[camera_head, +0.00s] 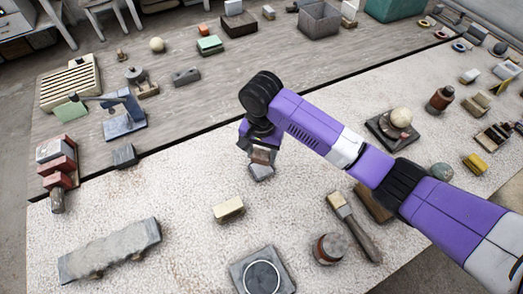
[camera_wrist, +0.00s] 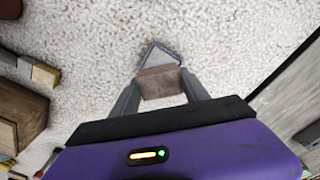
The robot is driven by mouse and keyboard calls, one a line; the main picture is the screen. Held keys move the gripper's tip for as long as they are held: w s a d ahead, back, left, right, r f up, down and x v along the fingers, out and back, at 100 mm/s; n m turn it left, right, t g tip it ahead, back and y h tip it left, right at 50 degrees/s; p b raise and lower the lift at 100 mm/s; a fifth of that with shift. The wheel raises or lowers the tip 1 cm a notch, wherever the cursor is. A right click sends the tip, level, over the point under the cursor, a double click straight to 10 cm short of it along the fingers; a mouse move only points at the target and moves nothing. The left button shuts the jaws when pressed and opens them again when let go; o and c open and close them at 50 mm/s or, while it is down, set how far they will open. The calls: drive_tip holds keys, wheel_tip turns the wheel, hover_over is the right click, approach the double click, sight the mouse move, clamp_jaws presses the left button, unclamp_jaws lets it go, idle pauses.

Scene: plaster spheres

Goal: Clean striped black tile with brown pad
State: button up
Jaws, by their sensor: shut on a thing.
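My gripper (camera_wrist: 160,92) is shut on a brown pad (camera_wrist: 158,83), with one finger on each side of it. The brown pad also shows in the head view (camera_head: 262,157), under my wrist and over the pale speckled table. A small grey flat piece with a dark edge (camera_wrist: 160,56) shows just beyond the pad; I cannot tell if it is joined to the pad or lies on the table. A dark square tile with a pale ring (camera_head: 238,278) lies at the front edge of the head view, apart from my gripper. I see no clear stripes on any tile.
A cream block (camera_head: 228,209) lies between my gripper and the ringed tile. A long grey stone slab (camera_head: 110,249) lies at left. A dark plate (camera_head: 380,133) bears a pale sphere (camera_head: 401,117).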

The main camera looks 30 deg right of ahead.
sight(262, 169)
drive_tip(key=shift+f+b, duration=2.2)
drive_tip(key=shift+f, duration=0.45)
drive_tip(key=shift+s+f, duration=0.1)
drive_tip(key=shift+f, duration=0.05)
idle(1.6)
drive_tip(key=shift+p, duration=0.3)
wheel_tip(262, 169, up, 3)
drive_tip(key=p, duration=0.3)
drive_tip(key=shift+f, duration=0.1)
drive_tip(key=shift+r+p, duration=0.5)
drive_tip(key=shift+r, duration=1.7)
drive_tip(key=shift+d, duration=0.1)
